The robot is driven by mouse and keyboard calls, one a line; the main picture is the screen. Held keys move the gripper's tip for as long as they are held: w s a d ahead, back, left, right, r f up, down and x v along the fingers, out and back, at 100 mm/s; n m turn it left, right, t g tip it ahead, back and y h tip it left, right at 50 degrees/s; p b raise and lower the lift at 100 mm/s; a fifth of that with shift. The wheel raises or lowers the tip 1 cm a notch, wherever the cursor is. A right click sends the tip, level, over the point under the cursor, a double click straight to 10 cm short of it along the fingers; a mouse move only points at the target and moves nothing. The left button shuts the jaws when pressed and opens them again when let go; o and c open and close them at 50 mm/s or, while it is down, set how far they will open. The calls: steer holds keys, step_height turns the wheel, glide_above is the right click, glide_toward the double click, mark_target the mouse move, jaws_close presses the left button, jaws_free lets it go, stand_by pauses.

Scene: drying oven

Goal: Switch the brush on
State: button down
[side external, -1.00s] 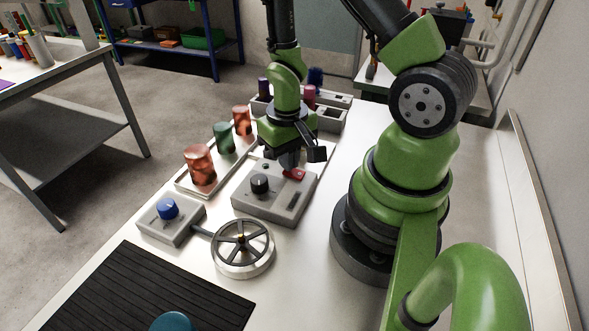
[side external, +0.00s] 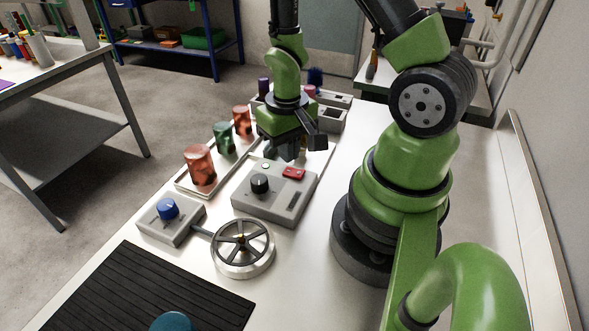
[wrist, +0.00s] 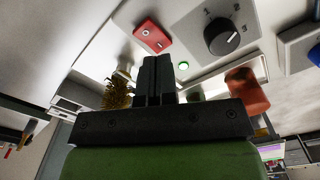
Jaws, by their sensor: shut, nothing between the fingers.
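The grey control box (side external: 270,208) stands on the bench. On its top are a red rocker switch (side external: 293,173), a black dial (side external: 260,183) and a small green lamp (side external: 266,166). The lamp looks lit in the wrist view (wrist: 183,65), where the red switch (wrist: 153,36) shows two white marks; I cannot tell which side is pressed. My gripper (side external: 290,154) is shut and empty, a little above and behind the switch, apart from it. In the wrist view a golden-brown bristle brush (wrist: 117,93) shows left of my fingers (wrist: 158,62); I cannot tell whether it turns.
A grey box with a blue knob (side external: 168,209) and a spoked handwheel (side external: 242,248) stand in front. A tray (side external: 182,184) with red-brown and green cylinders lies at the left. Grey bins (side external: 331,120) stand behind. A black ribbed mat (side external: 140,290) lies at the front.

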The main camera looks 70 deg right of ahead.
mark_target(288, 170)
steer(key=shift+r, duration=2.05)
steer(key=shift+r, duration=0.1)
steer(key=s+a+r+t, duration=0.2)
steer(key=a+r, duration=0.1)
steer(key=r, duration=0.3)
steer(key=s+a+r+n+t+y, duration=0.1)
steer(key=a+r+t, duration=0.1)
steer(key=r, duration=0.5)
steer(key=s+a+r+n+t+y, duration=0.1)
steer(key=s+a+r+t, duration=0.1)
steer(key=r, duration=0.5)
steer(key=shift+s+a+t, duration=0.35)
steer(key=shift+a+t, duration=0.25)
steer(key=shift+a, duration=0.3)
